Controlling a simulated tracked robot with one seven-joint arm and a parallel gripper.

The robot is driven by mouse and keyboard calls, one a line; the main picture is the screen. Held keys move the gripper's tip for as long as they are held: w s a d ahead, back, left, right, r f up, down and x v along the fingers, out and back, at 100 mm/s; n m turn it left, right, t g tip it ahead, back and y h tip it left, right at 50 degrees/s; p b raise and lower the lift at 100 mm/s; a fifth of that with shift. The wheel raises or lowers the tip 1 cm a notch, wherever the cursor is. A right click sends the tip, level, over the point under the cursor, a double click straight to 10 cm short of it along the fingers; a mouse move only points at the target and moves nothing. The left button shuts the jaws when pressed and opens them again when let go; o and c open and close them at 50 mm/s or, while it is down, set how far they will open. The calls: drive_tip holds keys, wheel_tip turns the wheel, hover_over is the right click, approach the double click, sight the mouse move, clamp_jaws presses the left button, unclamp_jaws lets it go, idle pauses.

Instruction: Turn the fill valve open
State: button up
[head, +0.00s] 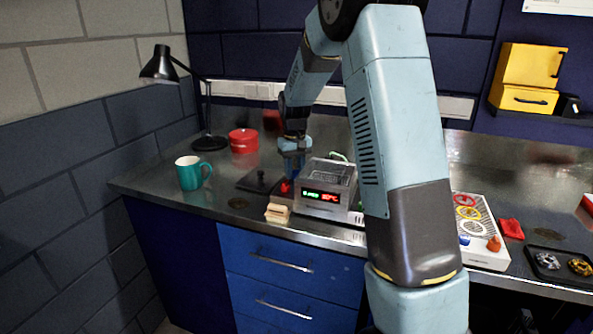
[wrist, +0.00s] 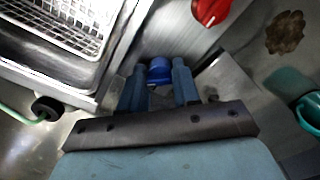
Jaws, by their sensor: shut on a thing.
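A blue round knob (wrist: 159,70), which I take to be the fill valve, shows in the wrist view between my fingertips. My gripper (wrist: 160,82) is shut on it, with one blue finger on each side. In the head view, my gripper (head: 291,168) points down beside the left end of the metal bath unit (head: 325,211), and the blue knob cannot be made out there. A red knob (wrist: 211,10) is a little apart from my fingers in the wrist view; it also shows low at the unit's left (head: 285,187). How far the blue knob is turned cannot be told.
The unit has a wire basket (wrist: 68,22) and a lit display (head: 320,197). A teal mug (head: 190,175), a black lamp (head: 208,142), a red tin (head: 243,141) and a wooden block (head: 277,213) stand on the bench nearby. A parts tray (head: 560,265) lies far right.

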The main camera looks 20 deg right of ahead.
drive_tip(key=m, duration=0.6)
drive_tip(key=shift+m, duration=0.3)
idle(0.5)
drive_tip(key=o, duration=1.1)
drive_tip(key=shift+c, duration=0.2)
drive_tip(key=shift+r, duration=3.95)
drive_tip(key=shift+c, duration=0.3)
